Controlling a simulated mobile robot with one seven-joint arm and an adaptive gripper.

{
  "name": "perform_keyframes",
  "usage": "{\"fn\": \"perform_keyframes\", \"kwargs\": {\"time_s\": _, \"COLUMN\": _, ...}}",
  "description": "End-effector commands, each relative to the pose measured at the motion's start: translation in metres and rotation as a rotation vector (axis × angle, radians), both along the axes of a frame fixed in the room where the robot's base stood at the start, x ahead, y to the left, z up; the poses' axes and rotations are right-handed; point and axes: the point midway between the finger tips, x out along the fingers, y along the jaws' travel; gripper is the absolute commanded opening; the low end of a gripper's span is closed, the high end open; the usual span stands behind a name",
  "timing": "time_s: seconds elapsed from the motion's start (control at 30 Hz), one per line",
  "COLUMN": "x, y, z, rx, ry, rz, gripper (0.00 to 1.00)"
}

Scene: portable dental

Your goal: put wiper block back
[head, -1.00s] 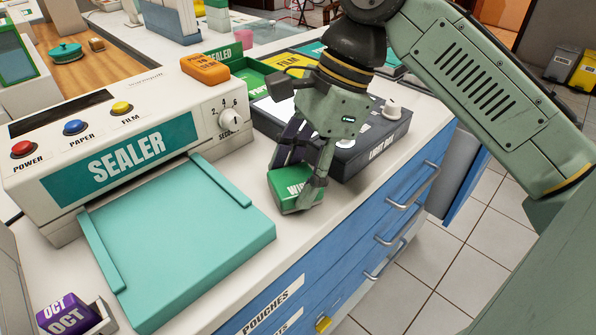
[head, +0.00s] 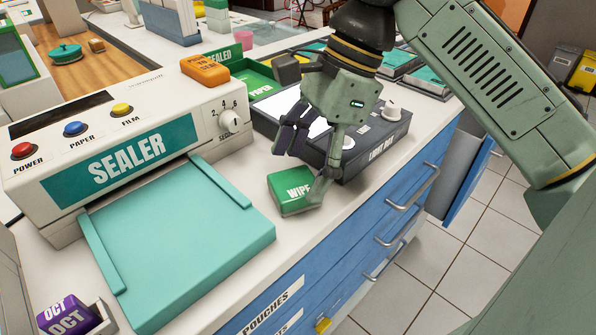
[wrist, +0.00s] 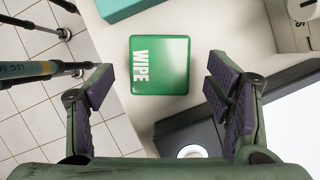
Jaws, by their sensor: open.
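The wiper block is a green block marked "WIPE" (head: 292,190). It lies flat on the white counter between the sealer's teal tray and the dark light box. In the wrist view the green block (wrist: 160,65) sits ahead of the fingers and apart from them. My gripper (head: 308,162) is open and empty, above and just behind the block in the head view. In the wrist view its two dark-padded fingers (wrist: 165,92) are spread wider than the block.
The sealer (head: 125,150) with its teal tray (head: 185,245) stands on the left. The light box (head: 375,145) lies behind the block. A purple OCT block (head: 68,315) sits in a holder at the lower left. Blue drawers with handles (head: 410,190) drop off at the right.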

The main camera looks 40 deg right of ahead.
Motion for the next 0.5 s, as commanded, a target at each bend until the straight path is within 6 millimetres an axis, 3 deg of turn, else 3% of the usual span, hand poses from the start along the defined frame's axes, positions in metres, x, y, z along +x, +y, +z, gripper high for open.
{"fn": "perform_keyframes", "kwargs": {"time_s": 0.3, "x": -0.007, "y": -0.026, "z": 0.067, "rx": -0.002, "ry": 0.003, "rz": -0.005, "gripper": 0.73}}
{"fn": "perform_keyframes", "kwargs": {"time_s": 0.5, "x": -0.009, "y": -0.035, "z": 0.088, "rx": -0.001, "ry": 0.003, "rz": -0.002, "gripper": 0.73}}
